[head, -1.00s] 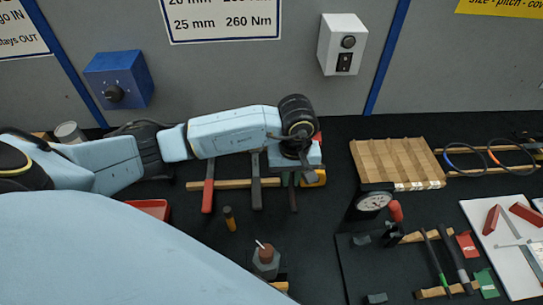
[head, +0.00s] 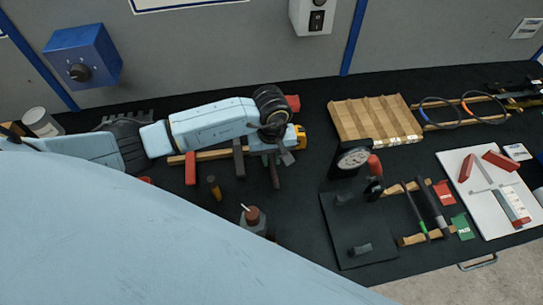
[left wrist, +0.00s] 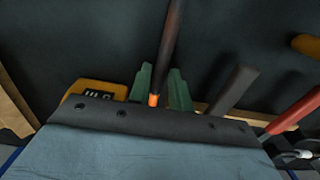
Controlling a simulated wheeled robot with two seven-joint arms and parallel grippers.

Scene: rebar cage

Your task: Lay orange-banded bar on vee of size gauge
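The orange-banded bar (left wrist: 168,48) is dark brown and runs up the left wrist view. Its orange band (left wrist: 153,99) lies between the two greenish fingers of my left gripper (left wrist: 163,82), close to the palm. The fingers flank the bar closely; whether they press on it is unclear. In the head view the left gripper (head: 277,154) is over the right end of the tool rack, with the dark bar (head: 274,173) below it. The dial of what looks like the size gauge (head: 353,158) stands right of the gripper; its vee cannot be made out. My right gripper is out of view.
A red-handled tool (head: 190,168) and a dark-handled tool (head: 239,160) lie beside the bar on a wooden rail (head: 210,155). A yellow block (head: 300,138) is at its right end. A black plate (head: 345,225), green-banded bar (head: 415,212) and slotted wooden tray (head: 375,118) lie right.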

